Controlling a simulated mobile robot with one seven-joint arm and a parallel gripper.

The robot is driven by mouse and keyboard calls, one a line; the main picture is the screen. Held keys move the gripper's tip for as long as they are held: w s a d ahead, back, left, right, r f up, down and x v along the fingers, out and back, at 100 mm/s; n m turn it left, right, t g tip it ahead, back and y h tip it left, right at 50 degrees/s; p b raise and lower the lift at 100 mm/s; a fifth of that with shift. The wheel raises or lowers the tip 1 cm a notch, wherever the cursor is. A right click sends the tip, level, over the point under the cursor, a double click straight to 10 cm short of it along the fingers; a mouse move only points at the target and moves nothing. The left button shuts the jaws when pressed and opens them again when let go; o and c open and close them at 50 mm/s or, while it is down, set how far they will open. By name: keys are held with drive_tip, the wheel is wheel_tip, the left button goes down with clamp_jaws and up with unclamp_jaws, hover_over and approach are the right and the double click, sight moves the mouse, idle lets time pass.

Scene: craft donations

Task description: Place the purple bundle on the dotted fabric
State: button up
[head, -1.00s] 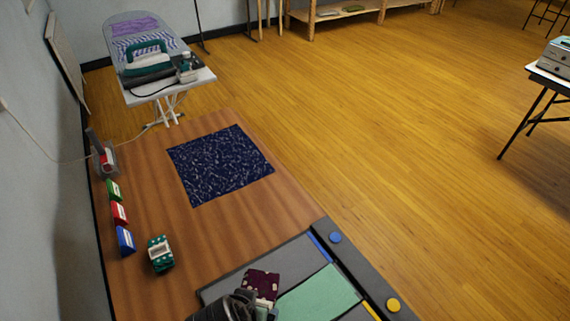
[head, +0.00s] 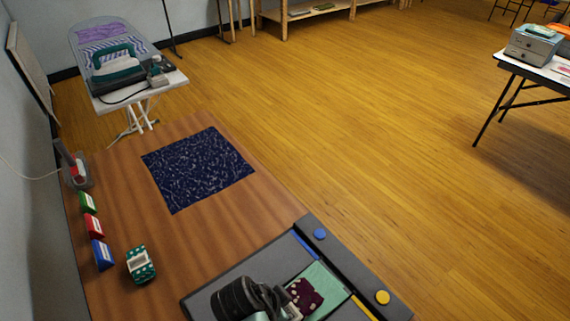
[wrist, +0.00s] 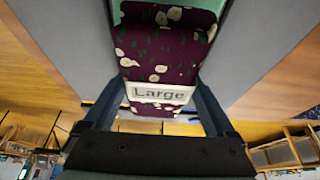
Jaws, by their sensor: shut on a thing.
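The purple bundle (head: 305,294) has pale spots and a white band reading "Large" in the wrist view (wrist: 160,60). My gripper (head: 288,303) is shut on it, with one finger on each side in the wrist view (wrist: 155,105). In the head view the bundle shows over the green strip at the front; I cannot tell its height above it. A teal bundle with white dots (head: 141,272) and a white band stands on the brown table, left of my gripper. A navy cloth with a scattered white pattern (head: 197,168) lies flat farther back.
Green (head: 88,202), red (head: 93,226) and blue (head: 102,255) labelled blocks line the brown table's (head: 215,225) left side. A grey tray (head: 255,262) with a green strip (head: 325,283) is at the front. The wood between cloth and tray is clear.

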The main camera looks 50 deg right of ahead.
drive_tip(key=shift+f, duration=0.6)
